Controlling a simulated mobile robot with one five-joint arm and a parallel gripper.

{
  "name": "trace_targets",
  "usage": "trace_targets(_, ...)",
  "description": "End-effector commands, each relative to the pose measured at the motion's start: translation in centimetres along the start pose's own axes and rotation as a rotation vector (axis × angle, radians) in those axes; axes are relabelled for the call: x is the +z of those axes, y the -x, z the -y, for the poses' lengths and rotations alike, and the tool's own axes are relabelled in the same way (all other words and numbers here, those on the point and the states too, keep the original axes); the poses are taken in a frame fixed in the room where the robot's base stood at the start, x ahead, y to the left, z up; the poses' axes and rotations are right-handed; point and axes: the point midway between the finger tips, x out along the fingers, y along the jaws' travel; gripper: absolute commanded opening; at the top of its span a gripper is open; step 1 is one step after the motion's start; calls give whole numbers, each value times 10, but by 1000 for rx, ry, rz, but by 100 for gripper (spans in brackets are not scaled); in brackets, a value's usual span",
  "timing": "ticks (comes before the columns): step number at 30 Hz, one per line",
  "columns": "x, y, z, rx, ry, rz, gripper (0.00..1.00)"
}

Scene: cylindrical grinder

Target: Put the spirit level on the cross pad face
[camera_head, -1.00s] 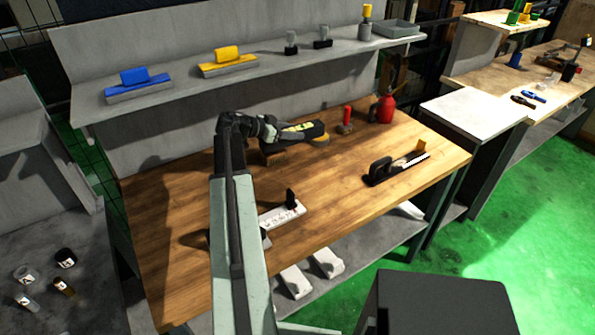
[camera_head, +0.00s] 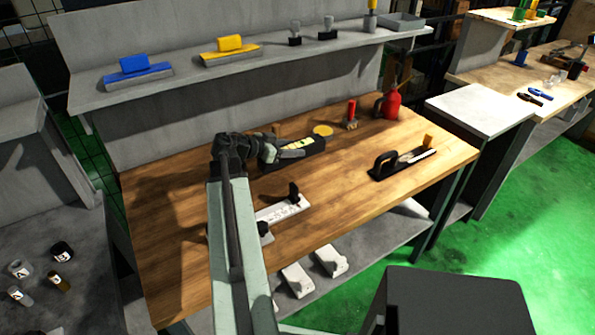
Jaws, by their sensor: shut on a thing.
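My gripper (camera_head: 290,153) is over the back middle of the wooden bench, shut on a dark bar with yellow-green markings, which I take to be the spirit level (camera_head: 308,146). The bar lies along the fingers and is partly covered by them. I cannot tell whether it touches the bench. A round yellow disc (camera_head: 322,130) shows just behind the bar. I cannot make out which surface is the cross pad face.
A black tool with a handle (camera_head: 400,163) lies at the bench's right. A red can (camera_head: 391,104) and a red-handled tool (camera_head: 351,113) stand at the back. The shelf (camera_head: 275,58) behind carries blue and yellow-handled blocks. Bare wood (camera_head: 335,190) lies between the strip and the black tool.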

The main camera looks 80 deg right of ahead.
Motion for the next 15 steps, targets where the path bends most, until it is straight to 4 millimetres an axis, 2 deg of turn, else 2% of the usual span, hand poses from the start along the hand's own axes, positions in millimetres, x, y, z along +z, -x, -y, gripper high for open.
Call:
trace_targets(1, 19, -8, 0, 0, 1, -3, 0)
trace_targets(3, 29, -12, 0, 0, 1, -3, 0)
trace_targets(10, 33, -13, 0, -1, 1, -3, 0)
trace_targets(15, 54, -22, 0, -1, 1, -3, 0)
